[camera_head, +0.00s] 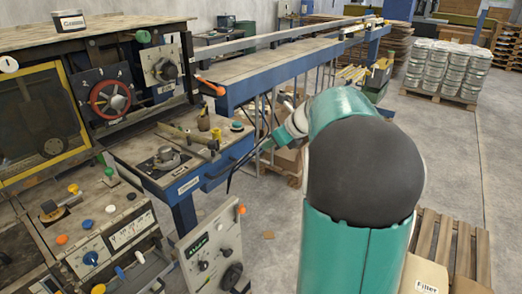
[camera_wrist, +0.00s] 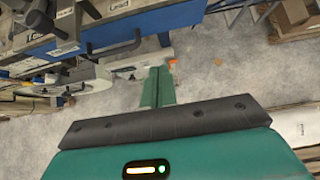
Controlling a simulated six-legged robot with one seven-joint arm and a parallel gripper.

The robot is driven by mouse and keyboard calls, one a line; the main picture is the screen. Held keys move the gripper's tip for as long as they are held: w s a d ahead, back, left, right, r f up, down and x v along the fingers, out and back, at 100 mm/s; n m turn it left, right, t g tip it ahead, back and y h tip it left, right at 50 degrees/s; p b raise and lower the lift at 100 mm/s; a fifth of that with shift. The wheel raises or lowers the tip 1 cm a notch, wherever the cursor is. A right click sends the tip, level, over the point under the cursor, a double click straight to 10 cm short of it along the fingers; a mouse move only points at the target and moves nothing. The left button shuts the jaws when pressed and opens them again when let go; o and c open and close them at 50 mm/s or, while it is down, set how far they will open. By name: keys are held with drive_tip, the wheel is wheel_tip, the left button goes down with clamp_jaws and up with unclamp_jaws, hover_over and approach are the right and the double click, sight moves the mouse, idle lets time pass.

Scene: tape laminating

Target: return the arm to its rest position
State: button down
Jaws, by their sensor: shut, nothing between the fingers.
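My gripper (camera_wrist: 158,86) shows in the wrist view as two narrow teal fingers lying side by side. It is shut and holds nothing. It is over the grey concrete floor, below the blue bench edge and apart from it. In the head view, my teal arm with its dark round joint fills the right of centre.
The control panel with a red handwheel (camera_head: 110,97) stands at left. A blue bench (camera_head: 215,165) with handles is close to my arm. White buckets (camera_head: 447,70) stand on a pallet at back right. A wooden pallet (camera_head: 450,245) and boxes lie right of my arm.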

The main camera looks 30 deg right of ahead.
drive_tip(key=shift+s+d+r, duration=0.15)
drive_tip(key=shift+s+r, duration=0.2)
drive_tip(key=shift+r, duration=0.05)
drive_tip(key=shift+s, duration=0.1)
drive_tip(key=s+a+n+g, duration=0.1)
drive_tip(key=s+a+n, duration=0.2)
drive_tip(key=a+n, duration=0.3)
drive_tip(key=s+a+r+n+g, duration=0.1)
drive_tip(key=s+a+n, duration=0.35)
drive_tip(key=a, duration=0.25)
drive_tip(key=s+a+n+g, duration=0.1)
drive_tip(key=s+a+n, duration=0.2)
drive_tip(key=a+n, duration=0.3)
drive_tip(key=s+a+f+n+h, duration=0.3)
drive_tip(key=s+a+n, duration=0.6)
drive_tip(key=s+n, duration=0.4)
drive_tip(key=shift+a+f+n, duration=0.2)
drive_tip(key=shift+f+n, duration=0.25)
drive_tip(key=shift+n, duration=0.8)
